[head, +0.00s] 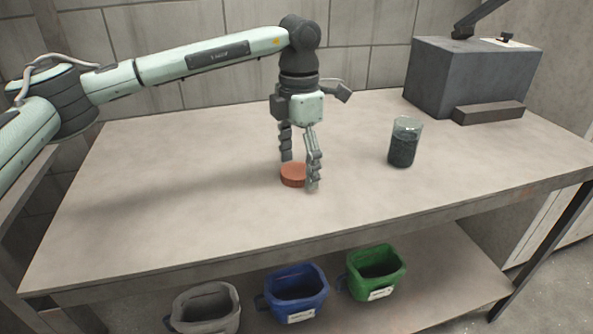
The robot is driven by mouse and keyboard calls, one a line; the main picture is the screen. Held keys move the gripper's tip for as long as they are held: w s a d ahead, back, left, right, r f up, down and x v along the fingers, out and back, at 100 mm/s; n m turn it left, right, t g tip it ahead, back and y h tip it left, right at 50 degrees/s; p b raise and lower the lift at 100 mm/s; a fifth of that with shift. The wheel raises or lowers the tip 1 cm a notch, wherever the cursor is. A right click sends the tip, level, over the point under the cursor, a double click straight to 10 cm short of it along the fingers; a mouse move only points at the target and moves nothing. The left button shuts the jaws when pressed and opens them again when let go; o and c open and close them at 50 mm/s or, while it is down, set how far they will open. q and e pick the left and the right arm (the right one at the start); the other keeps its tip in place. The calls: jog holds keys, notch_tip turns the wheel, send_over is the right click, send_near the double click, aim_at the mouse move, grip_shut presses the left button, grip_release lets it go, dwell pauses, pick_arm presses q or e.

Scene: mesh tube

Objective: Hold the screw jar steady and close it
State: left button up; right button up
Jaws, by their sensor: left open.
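A glass jar (404,143) stands upright on the table, open at the top, with dark contents filling its lower part. An orange-brown round lid (293,175) lies flat on the table to the left of the jar. My left gripper (300,173) points straight down over the lid, with its fingers open and spread to either side of it. One finger hides part of the lid's right edge. I cannot tell whether the fingers touch the lid. My right gripper is not in view.
The table (180,205) is otherwise clear around the jar and lid. A large grey box-shaped machine (465,78) stands at the back right. Below the table are a grey bin (205,309), a blue bin (297,293) and a green bin (375,273). A tiled wall is behind.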

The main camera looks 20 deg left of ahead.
aim_at(298, 171)
pick_arm(q)
jog(key=shift+c, duration=0.5)
jog(key=c, duration=0.7)
jog(key=shift+r, duration=0.1)
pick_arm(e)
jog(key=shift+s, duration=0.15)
pick_arm(q)
jog(key=shift+r, duration=0.45)
jog(key=r, duration=0.3)
jog(key=shift+s+r+b, duration=0.2)
jog(key=shift+s+b, duration=0.05)
jog(key=shift+b, duration=0.1)
jog(key=s+r, duration=0.2)
jog(key=s, duration=0.1)
jog(key=s+d+r+b, duration=0.1)
jog(key=s+r, duration=0.1)
jog(key=s, duration=0.2)
jog(key=s+r, duration=0.2)
jog(key=s, duration=0.2)
jog(key=shift+d+r, duration=0.2)
jog(key=shift+r, duration=0.1)
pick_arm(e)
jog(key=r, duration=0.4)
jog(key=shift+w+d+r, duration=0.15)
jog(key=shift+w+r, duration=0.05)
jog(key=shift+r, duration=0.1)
